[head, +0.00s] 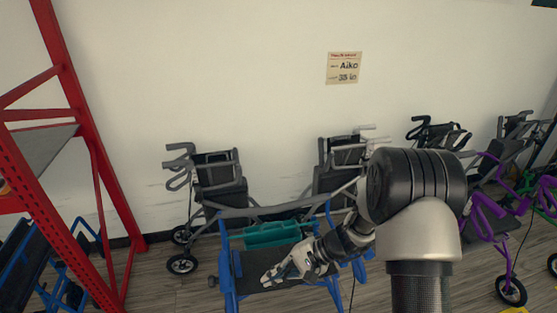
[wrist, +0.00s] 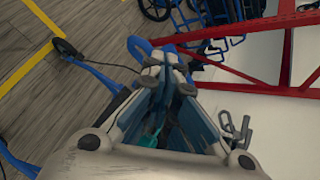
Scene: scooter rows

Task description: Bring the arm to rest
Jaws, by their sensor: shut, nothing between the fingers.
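My gripper (head: 274,277) is at the end of my arm, low in the middle of the head view. It is shut and empty, over the dark seat of a blue-framed walker (head: 229,262). In the wrist view the fingers of my gripper (wrist: 162,62) come together near the top middle. A teal bin (head: 270,234) sits on the blue walker just behind my gripper; a bit of teal also shows between the fingers in the wrist view. I cannot tell whether my gripper touches the walker.
A red rack (head: 68,90) stands at the left. Grey walkers (head: 219,170) line the white wall, and a purple walker (head: 487,210) stands at the right. A paper sign (head: 344,68) is on the wall. Bare wooden floor (head: 165,293) shows left of the blue walker.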

